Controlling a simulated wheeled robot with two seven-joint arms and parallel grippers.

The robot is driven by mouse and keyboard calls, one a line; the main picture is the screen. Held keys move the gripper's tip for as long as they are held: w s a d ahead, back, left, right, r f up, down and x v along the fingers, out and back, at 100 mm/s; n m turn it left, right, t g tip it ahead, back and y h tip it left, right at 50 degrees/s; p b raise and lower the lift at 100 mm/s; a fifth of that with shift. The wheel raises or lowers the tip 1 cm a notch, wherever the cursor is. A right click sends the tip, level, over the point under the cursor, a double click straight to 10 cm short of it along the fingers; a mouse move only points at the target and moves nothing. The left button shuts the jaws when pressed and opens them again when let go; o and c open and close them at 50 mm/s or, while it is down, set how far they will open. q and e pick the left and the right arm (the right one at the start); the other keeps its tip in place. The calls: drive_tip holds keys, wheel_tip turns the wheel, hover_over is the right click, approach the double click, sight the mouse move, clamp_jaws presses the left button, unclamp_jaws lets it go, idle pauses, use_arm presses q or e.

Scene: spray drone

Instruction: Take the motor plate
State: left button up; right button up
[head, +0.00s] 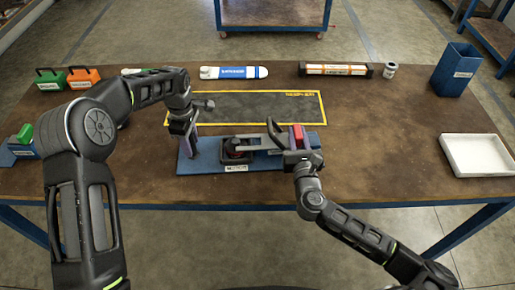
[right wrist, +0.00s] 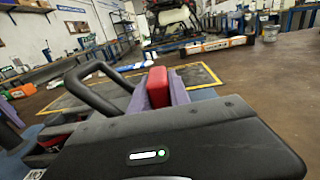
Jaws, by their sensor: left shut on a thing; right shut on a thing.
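A blue board (head: 205,160), with a small white label on its front edge, lies at the near middle of the table in the head view. A dark part with some red (head: 235,146) sits on it; I cannot tell whether this is the motor plate. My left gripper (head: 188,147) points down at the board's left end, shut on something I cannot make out. My right gripper (head: 298,141) is above the board's right end, shut on a red block (head: 298,132). The red block stands between its purple fingers in the right wrist view (right wrist: 158,88). A dark loop (right wrist: 95,82) is beside it.
A dark mat with a yellow border (head: 260,107) lies behind the board. A white tray (head: 475,155) and a blue bin (head: 455,70) are at the right. Green (head: 50,80) and orange (head: 83,79) cases stand at the left. The table between board and tray is clear.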

use_arm(q)
drive_tip(key=shift+c, duration=0.7)
use_arm(e)
drive_tip(key=shift+c, duration=0.7)
use_arm(q)
clamp_jaws()
use_arm(e)
clamp_jaws()
